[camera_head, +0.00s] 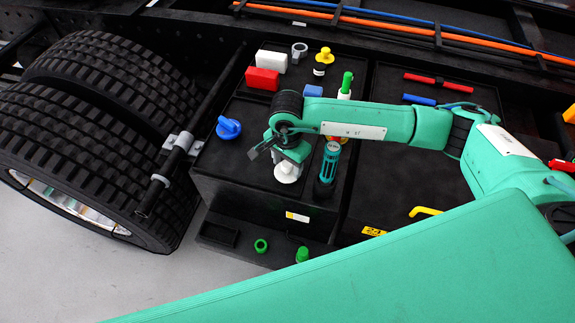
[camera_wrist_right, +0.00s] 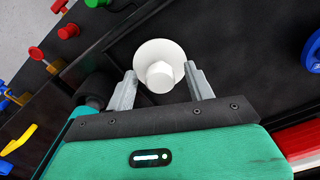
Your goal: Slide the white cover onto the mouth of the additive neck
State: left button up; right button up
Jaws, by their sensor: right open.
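A white round cover (camera_head: 286,174) with a raised faceted knob is on the black deck, close to its front edge. In the right wrist view the cover (camera_wrist_right: 160,65) shows from above, its knob lying between the fingertips. My right gripper (camera_head: 289,158) is open over the cover, one finger on each side of the knob; I cannot tell whether either finger touches it. Whatever lies under the cover is hidden, so I cannot pick out the mouth of the additive neck. My left gripper is not in view.
A teal cylinder (camera_head: 328,161) stands just right of the gripper. A blue knob (camera_head: 228,127) is to the left, with red (camera_head: 262,78) and white (camera_head: 271,61) blocks behind. Green pieces (camera_head: 261,246) sit on the lower step. Large tyres (camera_head: 85,135) are at left.

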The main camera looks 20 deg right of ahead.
aim_at(287, 164)
jog(key=shift+a+f, duration=0.1)
jog(key=shift+f, duration=0.05)
jog(key=c, duration=1)
jog(key=shift+c, duration=0.2)
jog(key=shift+r+b, duration=0.45)
jog(key=shift+r, duration=0.25)
notch_tip(287, 164, up, 19)
jog(key=b, duration=0.6)
jog(key=shift+f, duration=0.15)
